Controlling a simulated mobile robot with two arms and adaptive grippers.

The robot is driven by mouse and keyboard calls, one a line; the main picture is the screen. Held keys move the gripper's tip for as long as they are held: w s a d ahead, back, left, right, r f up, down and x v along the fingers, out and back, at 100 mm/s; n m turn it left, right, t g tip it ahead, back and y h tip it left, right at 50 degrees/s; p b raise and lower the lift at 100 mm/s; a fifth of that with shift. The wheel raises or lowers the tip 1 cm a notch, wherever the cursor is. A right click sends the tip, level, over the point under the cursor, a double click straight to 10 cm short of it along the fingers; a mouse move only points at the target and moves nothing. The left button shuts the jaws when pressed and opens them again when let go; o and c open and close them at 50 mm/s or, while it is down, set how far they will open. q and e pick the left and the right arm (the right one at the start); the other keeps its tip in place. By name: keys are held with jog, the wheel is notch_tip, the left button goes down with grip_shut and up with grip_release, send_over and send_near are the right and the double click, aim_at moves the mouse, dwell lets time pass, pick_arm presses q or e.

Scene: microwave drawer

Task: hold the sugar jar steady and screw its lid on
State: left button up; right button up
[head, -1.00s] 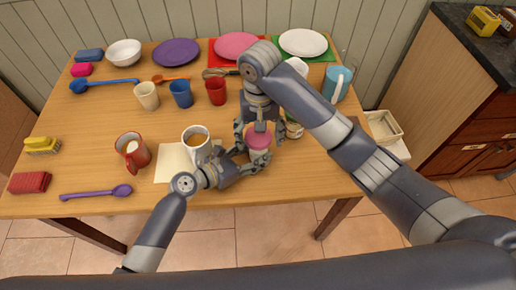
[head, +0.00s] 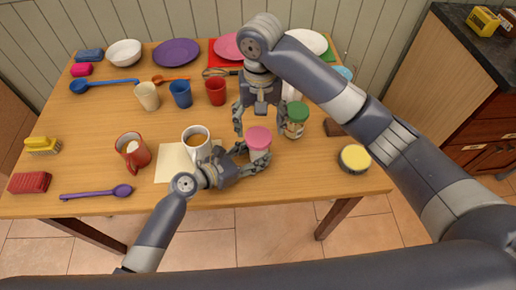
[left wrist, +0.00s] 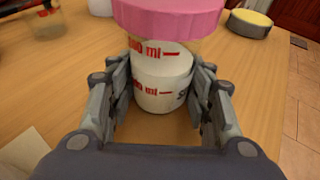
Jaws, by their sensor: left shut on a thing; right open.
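The sugar jar (left wrist: 165,85) stands upright on the table in the left wrist view, with a white label. Its pink lid (head: 258,138) sits on top and looks level; the left wrist view shows its ribbed edge (left wrist: 168,18). I cannot tell how tight it is. My left gripper (head: 258,164) is shut around the jar body, a finger on each side, below the lid. My right gripper (head: 259,124) is open and empty, pointing down above and behind the lid, clear of it.
A green-lidded jar (head: 296,120) stands close behind right of the sugar jar. A round yellow-topped tin (head: 354,158) is farther right. A white mug (head: 196,141) with brown contents stands left, close to my left gripper. Cups and plates fill the back; the front right tabletop is clear.

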dwell(0.3)
pick_arm(q)
jog(key=o, duration=1.6)
jog(key=v, duration=0.7)
jog(key=shift+s+a+r, duration=0.1)
jog(key=shift+s+a, duration=0.1)
